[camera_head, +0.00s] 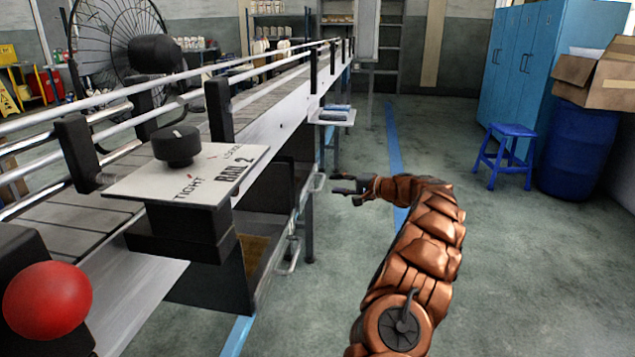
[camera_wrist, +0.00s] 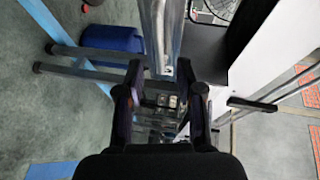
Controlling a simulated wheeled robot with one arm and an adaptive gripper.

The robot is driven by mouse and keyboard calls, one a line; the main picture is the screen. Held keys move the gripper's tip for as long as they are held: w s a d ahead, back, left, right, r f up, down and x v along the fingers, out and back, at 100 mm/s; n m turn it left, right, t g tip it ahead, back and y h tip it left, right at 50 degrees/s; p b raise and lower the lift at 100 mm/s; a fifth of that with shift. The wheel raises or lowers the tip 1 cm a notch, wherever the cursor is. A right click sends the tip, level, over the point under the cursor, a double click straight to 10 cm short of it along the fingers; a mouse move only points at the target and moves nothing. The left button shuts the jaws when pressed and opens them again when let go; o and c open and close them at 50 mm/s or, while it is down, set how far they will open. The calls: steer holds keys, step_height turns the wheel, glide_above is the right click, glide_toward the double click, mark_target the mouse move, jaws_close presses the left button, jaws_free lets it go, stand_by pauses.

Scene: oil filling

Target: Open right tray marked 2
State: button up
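Under the conveyor in the head view, a nearer tray or drawer front has a pale bar handle (camera_head: 290,256). A second pale handle (camera_head: 319,182) sits farther along. I cannot read a tray number 2 on either front. My gripper (camera_head: 337,184) is just right of the farther handle, pointing toward the conveyor side; I cannot tell whether it touches it. In the wrist view my gripper (camera_wrist: 160,82) has its two dark fingers apart, with a metal upright beyond and small metallic parts seen between them. Nothing is clearly held.
The conveyor (camera_head: 285,95) runs along the left, with a knob panel marked RAIL 2 (camera_head: 190,176) and a red button (camera_head: 47,300) close by. A blue stool (camera_head: 508,134), blue barrel (camera_head: 577,152) and cardboard box (camera_head: 612,80) stand at right. The floor between is clear.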

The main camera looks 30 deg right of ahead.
mark_target(321, 183)
steer(key=shift+b+x, duration=0.75)
steer(key=shift+x, duration=2.55)
steer(key=shift+s, duration=0.1)
jaws_close()
steer(key=shift+a+f, duration=0.1)
steer(key=shift+a, duration=0.05)
